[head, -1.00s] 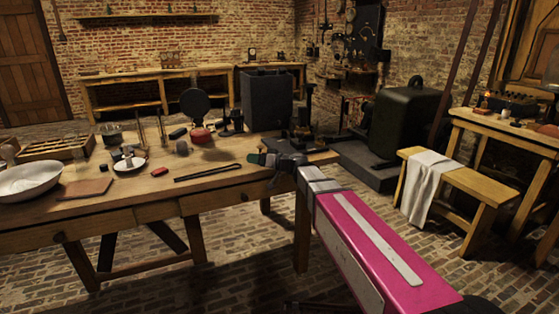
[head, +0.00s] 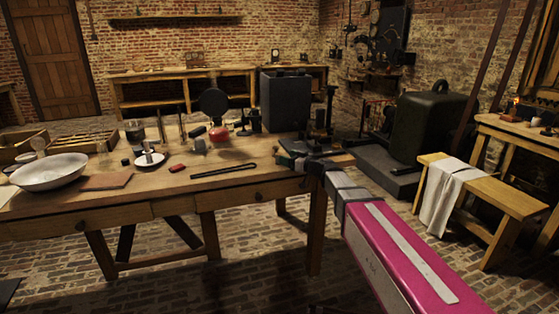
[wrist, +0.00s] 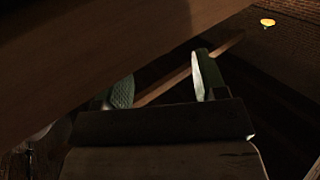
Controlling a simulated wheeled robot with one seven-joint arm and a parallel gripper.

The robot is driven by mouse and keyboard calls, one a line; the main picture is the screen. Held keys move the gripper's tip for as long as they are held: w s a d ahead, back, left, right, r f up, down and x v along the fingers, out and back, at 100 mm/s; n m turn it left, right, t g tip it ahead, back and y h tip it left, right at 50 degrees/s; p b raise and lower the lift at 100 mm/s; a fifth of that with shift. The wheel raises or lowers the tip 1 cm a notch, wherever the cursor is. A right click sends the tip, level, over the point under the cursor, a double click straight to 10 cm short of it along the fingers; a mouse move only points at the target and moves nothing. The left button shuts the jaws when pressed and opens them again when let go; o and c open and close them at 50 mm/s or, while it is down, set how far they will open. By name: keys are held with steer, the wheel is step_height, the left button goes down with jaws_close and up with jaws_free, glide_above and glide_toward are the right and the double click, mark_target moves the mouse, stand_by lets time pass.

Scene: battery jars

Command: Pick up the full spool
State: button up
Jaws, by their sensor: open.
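My gripper (head: 292,158) is at the right end of the long wooden table (head: 150,200) in the head view, at about the height of its top. In the wrist view my gripper (wrist: 163,85) has its two greenish fingers apart, with nothing visible between them. A broad wooden surface crosses the upper left of that view, close to the fingers. I cannot make out a full spool for certain in either view. Small items stand toward the back of the table, among them a red rounded thing (head: 219,133), too small to identify.
The table also holds a white bowl (head: 50,172), a brown flat piece (head: 107,181), a white saucer (head: 150,160), black tongs (head: 225,171) and a dark tall box (head: 286,101). A bench with a cloth (head: 447,190) stands to the right. The brick floor in front is clear.

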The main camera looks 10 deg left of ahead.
mark_target(279, 154)
steer(key=x, duration=0.5)
steer(key=shift+a+f, duration=0.15)
steer(key=shift+f, duration=0.05)
steer(key=c, duration=1)
